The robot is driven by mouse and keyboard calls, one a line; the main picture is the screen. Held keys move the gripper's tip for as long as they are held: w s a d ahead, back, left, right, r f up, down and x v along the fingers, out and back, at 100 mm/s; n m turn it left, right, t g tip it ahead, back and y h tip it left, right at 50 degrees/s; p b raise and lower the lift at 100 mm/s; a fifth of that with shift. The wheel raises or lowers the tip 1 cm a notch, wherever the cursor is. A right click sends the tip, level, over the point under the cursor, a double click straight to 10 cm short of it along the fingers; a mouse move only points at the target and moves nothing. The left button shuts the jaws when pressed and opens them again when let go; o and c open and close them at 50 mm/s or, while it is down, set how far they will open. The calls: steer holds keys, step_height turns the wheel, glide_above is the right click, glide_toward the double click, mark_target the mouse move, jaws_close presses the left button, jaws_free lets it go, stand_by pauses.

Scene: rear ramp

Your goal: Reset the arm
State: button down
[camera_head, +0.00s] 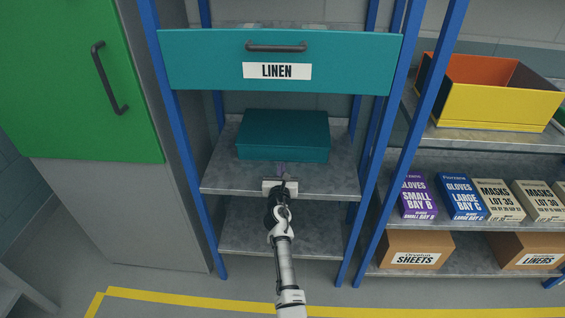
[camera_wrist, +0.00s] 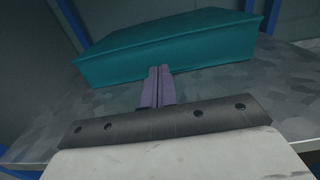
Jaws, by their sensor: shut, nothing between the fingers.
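My arm reaches forward from the bottom of the head view. My gripper (camera_head: 283,166) is at the front of a metal shelf (camera_head: 220,178) in the blue-posted rack. Its two purple fingers are shut together with nothing between them, as the wrist view also shows (camera_wrist: 156,72). The fingertips point at the front face of a teal box (camera_head: 283,136) on that shelf. The box also fills the top of the wrist view (camera_wrist: 165,45). I cannot tell whether the fingertips touch it.
A teal drawer marked LINEN (camera_head: 340,62) is above the box. A green door with a handle (camera_head: 75,75) stands at left. The right rack holds a yellow bin (camera_head: 498,108), several glove and mask boxes (camera_head: 460,197), and cardboard boxes (camera_head: 415,249). Yellow tape (camera_head: 150,297) marks the floor.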

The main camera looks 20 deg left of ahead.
steer(key=p+v, duration=0.1)
steer(key=v, duration=0.6)
steer(key=shift+a, duration=0.1)
